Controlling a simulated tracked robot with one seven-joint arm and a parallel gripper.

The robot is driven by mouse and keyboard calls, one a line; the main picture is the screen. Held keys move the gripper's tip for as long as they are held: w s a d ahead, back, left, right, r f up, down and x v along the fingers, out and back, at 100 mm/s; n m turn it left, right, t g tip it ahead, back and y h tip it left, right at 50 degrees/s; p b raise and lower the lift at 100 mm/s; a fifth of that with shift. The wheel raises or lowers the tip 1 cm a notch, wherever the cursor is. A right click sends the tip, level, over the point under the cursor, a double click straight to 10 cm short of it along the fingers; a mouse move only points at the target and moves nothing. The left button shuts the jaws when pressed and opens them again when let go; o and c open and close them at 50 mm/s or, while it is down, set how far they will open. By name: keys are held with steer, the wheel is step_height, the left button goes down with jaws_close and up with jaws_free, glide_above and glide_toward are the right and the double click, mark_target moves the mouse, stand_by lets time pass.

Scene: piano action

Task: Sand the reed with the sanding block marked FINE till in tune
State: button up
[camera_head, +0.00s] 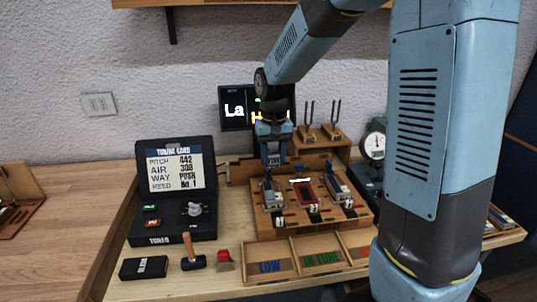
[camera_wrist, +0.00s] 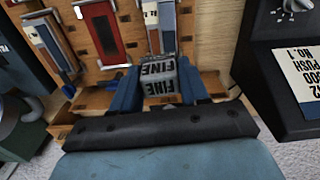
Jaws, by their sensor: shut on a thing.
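My gripper (camera_head: 272,162) is shut on the grey sanding block (camera_wrist: 158,82), whose dark label reads FINE in the wrist view. The blue fingers flank the block. It is over the back end of the leftmost reed plate (camera_head: 273,196) on the wooden reed bench (camera_head: 320,222); the same plate shows beyond the block in the wrist view (camera_wrist: 160,22). I cannot tell whether block and reed touch. The tuner screen (camera_head: 236,108) shows "La"; its lower line is partly hidden by my arm. The tuning card (camera_head: 174,170) reads pitch 442, air 300, way push, reed No. 1.
A red plate (camera_head: 306,192) and another reed plate (camera_head: 338,184) sit to the right. In front are bins marked LOW (camera_head: 270,277) and IN TUNE. A gauge (camera_head: 375,146) stands right.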

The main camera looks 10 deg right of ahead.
mark_target(272, 187)
steer(key=shift+f, duration=3.75)
steer(key=shift+a+r, duration=0.2)
steer(key=shift+c, duration=0.4)
steer(key=shift+a, duration=0.2)
steer(key=shift+a+f, duration=0.2)
steer(key=shift+a, duration=0.3)
steer(key=shift+a+f, duration=0.15)
steer(key=shift+a, duration=0.4)
steer(key=shift+r, duration=0.2)
steer(key=shift+d+f, duration=0.15)
steer(key=shift+d, duration=1.15)
steer(key=shift+a, duration=1.25)
steer(key=shift+d, duration=1.35)
steer(key=shift+r, duration=4)
